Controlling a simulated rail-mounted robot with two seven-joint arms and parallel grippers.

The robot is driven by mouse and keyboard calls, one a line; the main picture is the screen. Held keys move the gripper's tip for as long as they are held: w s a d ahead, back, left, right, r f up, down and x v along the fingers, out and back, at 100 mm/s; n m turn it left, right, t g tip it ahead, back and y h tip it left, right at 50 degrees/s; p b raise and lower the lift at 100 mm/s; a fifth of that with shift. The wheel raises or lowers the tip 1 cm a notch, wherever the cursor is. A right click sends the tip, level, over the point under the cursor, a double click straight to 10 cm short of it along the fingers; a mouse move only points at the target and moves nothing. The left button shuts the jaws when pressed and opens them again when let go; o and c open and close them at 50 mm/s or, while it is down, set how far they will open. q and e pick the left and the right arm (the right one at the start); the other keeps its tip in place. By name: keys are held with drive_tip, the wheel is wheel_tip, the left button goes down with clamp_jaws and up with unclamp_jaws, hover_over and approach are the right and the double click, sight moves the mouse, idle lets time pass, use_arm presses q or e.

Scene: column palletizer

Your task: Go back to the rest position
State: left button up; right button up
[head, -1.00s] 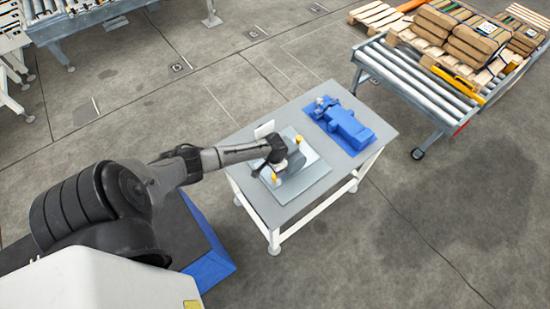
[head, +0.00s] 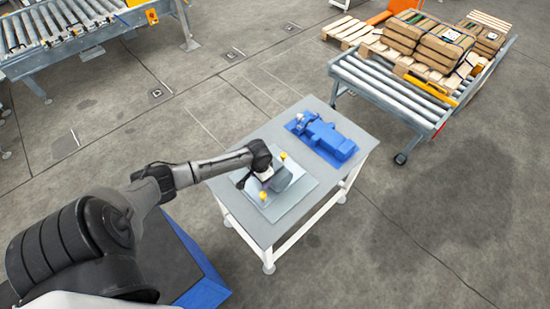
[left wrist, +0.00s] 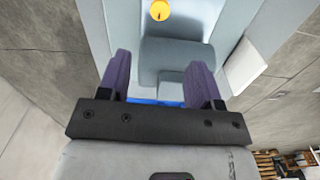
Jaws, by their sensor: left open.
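My left gripper (head: 250,180) hangs over the near left part of the small grey table (head: 265,232), by a grey fixture (head: 281,181) with yellow knobs on a pale plate (head: 292,203). In the left wrist view my left gripper (left wrist: 158,78) is open, its two purple fingers apart. The grey fixture (left wrist: 175,53) shows beyond and between them, with a yellow knob (left wrist: 159,10). Nothing is held between the fingers. Whether the fingers touch the fixture cannot be told. My right gripper is in neither view.
A blue device (head: 325,137) lies on the far half of the table. A roller conveyor (head: 385,92) with stacked brown packages (head: 430,42) on pallets stands at the upper right. Another roller conveyor (head: 60,32) is at the upper left. The floor right of the table is clear.

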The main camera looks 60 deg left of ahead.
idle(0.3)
use_arm(q)
drive_tip(key=w+d+r+m+t+y, duration=0.2)
drive_tip(key=d+r, duration=0.1)
drive_tip(key=r, duration=0.3)
drive_tip(key=w+d+r+m+t+y, duration=0.1)
drive_tip(key=w+d+r+m+t, duration=0.15)
drive_tip(key=r, duration=0.35)
drive_tip(key=s+d+r+m+t+p, duration=0.1)
drive_tip(key=s+d+r+p, duration=0.2)
drive_tip(key=d+r, duration=0.5)
drive_tip(key=s+d+r+n+h+p, duration=0.15)
drive_tip(key=s+d+r+p, duration=0.3)
drive_tip(key=s+d, duration=0.5)
drive_tip(key=s+d+f+g+h+p, duration=0.1)
drive_tip(key=s+d+g+p, duration=0.1)
drive_tip(key=s, duration=0.8)
drive_tip(key=shift+s+f+n+h+p, duration=0.25)
drive_tip(key=shift+n+h+p, duration=0.15)
drive_tip(key=shift+p, duration=0.2)
drive_tip(key=shift+w, duration=0.1)
